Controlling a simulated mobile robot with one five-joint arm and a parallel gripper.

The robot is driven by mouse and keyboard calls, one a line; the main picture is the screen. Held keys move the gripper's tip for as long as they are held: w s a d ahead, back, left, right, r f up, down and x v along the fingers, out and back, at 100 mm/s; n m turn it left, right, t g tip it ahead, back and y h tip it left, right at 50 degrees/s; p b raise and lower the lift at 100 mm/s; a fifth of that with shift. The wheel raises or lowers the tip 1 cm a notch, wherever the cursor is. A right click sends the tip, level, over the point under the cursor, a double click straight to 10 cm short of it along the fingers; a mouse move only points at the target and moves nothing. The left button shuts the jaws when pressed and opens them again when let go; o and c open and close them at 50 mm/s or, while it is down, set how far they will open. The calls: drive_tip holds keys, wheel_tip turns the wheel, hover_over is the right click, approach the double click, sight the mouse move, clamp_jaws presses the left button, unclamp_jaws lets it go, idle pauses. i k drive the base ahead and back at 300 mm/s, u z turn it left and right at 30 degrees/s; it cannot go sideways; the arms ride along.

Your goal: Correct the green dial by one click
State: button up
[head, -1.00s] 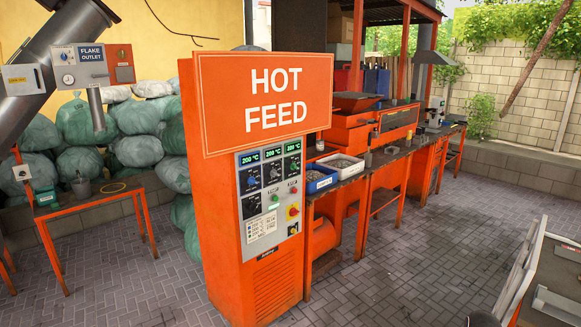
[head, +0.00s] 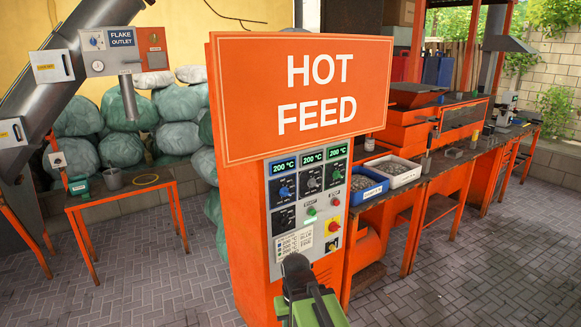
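The control panel (head: 307,205) is on the front of the orange HOT FEED cabinet (head: 238,220). The green dial (head: 336,174) is at the right end of its upper row, under a display that reads 200 °C. A blue dial (head: 285,191) and a grey dial (head: 311,183) sit to its left, each under a similar display. The green dial's pointer is too small to read. My gripper (head: 296,268), dark with green parts behind it, is at the bottom middle, in front of the panel's lower part and below the dials. Its fingers cannot be made out.
The HOT FEED sign (head: 305,92) juts out above the panel. A bench with a blue tray (head: 367,186) and a white tray (head: 393,171) stands to the right. Paved floor is open in front.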

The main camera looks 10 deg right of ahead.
sight(336, 174)
drive_tip(key=u, duration=0.15)
drive_tip(key=i, duration=1.1)
drive_tip(key=u, duration=0.1)
